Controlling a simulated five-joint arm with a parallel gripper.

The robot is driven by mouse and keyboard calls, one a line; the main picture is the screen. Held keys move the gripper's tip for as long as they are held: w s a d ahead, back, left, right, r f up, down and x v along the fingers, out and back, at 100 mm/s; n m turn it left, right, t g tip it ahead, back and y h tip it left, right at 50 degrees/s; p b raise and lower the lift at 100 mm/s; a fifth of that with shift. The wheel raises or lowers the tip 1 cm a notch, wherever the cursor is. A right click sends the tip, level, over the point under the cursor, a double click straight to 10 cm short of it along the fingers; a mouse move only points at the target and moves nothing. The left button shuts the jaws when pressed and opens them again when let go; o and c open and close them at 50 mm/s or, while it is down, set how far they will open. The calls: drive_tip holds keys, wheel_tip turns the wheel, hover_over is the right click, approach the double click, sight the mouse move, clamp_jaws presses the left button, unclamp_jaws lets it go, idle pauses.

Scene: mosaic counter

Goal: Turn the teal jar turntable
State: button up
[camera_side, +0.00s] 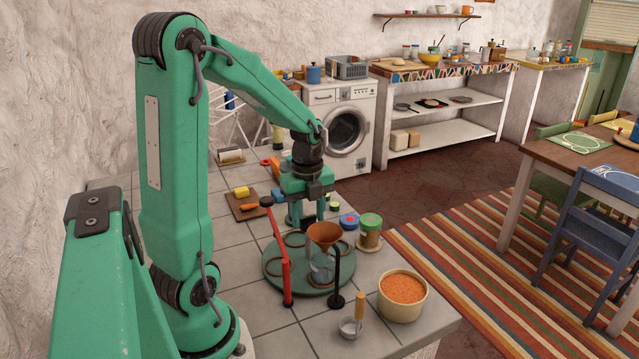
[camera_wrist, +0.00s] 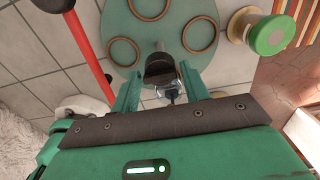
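The teal turntable (camera_side: 309,284) is a flat round disc on the tiled counter. Brown rings lie on its top, and it fills the upper middle of the wrist view (camera_wrist: 157,42). A dark knob (camera_wrist: 160,68) shows at its near edge in the wrist view. My gripper (camera_wrist: 160,88) points down at the turntable's far side, also seen in the side view (camera_side: 307,218). Its fingers are apart, one on each side of the knob; I cannot tell if they touch it. A copper funnel (camera_side: 324,233) stands above a clear jar (camera_side: 322,267) at the turntable.
A red bar (camera_side: 281,254) stands left of the turntable and a black post (camera_side: 336,272) at its front. A green-lidded jar (camera_side: 370,231) is to the right. An orange-filled bowl (camera_side: 402,296) and a small wood-handled strainer (camera_side: 351,325) stand in front.

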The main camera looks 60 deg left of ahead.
drive_tip(key=shift+o, duration=0.9)
drive_tip(key=shift+r, duration=3.9)
drive_tip(key=s+d+r+n+t, duration=0.2)
drive_tip(key=s+d+n, duration=0.1)
drive_tip(key=d+n, duration=0.5)
drive_tip(key=s+d+r+n+t, duration=0.2)
drive_tip(key=s+d+n+t, duration=0.1)
drive_tip(key=d+n, duration=0.6)
drive_tip(key=shift+r+n+t, duration=0.3)
drive_tip(key=shift+r+n, duration=0.1)
drive_tip(key=shift+n, duration=0.1)
